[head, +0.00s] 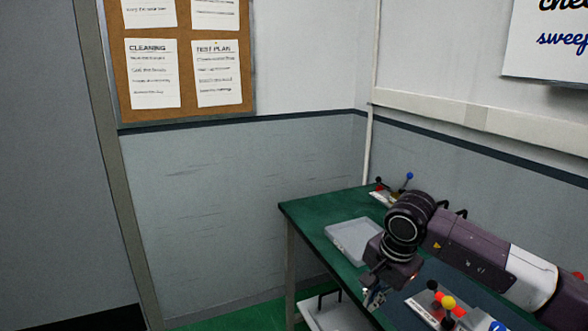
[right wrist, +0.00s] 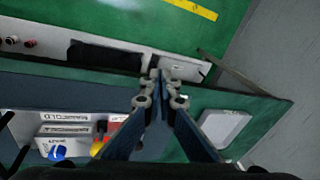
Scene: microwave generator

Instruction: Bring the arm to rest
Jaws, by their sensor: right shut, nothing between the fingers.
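My right arm comes in from the right in the head view, over the green table (head: 310,212). Its gripper (head: 374,296) points down beside the dark blue mat, partly hidden by the wrist. In the right wrist view the fingers (right wrist: 160,82) meet at their tips and hold nothing. My left gripper is in neither view.
A pale tray (head: 350,240) lies left of the arm. A unit with red and yellow knobs (head: 437,306) stands in front of it, and a small lever unit (head: 385,196) stands at the back corner. Walls close off the back and right.

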